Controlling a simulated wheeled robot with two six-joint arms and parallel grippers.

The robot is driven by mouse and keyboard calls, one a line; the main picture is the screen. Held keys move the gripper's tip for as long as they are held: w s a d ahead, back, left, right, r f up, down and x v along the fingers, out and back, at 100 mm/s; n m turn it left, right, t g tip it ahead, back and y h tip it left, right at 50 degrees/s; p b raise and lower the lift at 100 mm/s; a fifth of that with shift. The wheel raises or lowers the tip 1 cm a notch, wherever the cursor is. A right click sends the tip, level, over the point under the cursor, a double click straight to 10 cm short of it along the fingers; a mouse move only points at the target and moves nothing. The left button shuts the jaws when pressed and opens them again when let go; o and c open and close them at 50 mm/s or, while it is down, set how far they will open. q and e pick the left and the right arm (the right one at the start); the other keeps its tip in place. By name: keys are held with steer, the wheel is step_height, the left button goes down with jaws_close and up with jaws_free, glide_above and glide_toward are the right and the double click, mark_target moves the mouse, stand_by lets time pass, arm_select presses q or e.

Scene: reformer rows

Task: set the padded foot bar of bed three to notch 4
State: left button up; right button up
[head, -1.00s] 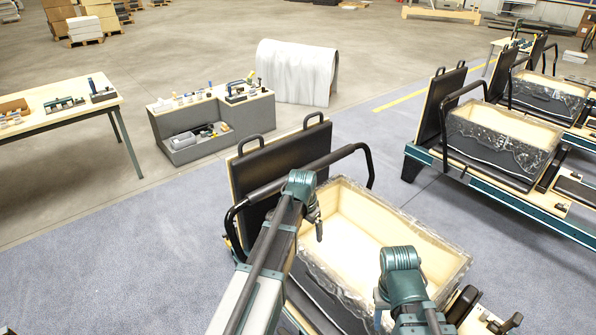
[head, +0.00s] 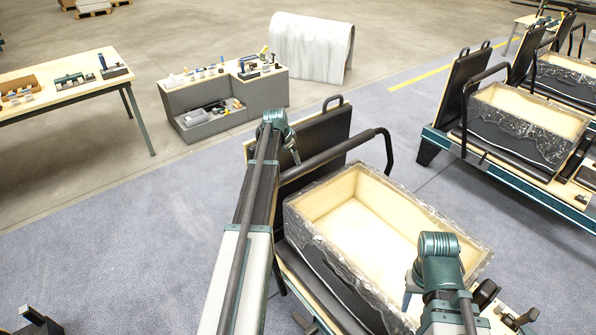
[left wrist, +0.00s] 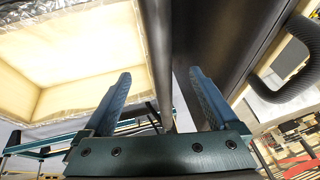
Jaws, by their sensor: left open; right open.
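The padded foot bar (head: 335,152) is the black bar on raised side arms at the head end of the nearest bed. It stands in front of an upright black padded board (head: 325,130). My left gripper (head: 293,154) is open and empty, close by the bar's left part. In the left wrist view the bar (left wrist: 157,55) runs between the two spread blue fingers of the left gripper (left wrist: 160,98); I cannot tell whether it lies within their reach. My right gripper (head: 408,296) is open, low over the near side of the box, partly hidden by its wrist. No notches can be made out.
An open wooden box (head: 300,235) in torn clear wrap sits on the nearest bed. More beds with boxes (head: 530,125) stand at the right. A grey bench (head: 225,100) and a table (head: 65,95) with small parts stand beyond.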

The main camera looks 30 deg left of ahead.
mark_target(297, 168)
arm_select(q)
steer(key=b+x, duration=1.1)
steer(key=x, duration=0.1)
steer(key=shift+w+f, duration=0.1)
steer(key=shift+f, duration=0.25)
steer(key=shift+r, duration=0.1)
jaws_close()
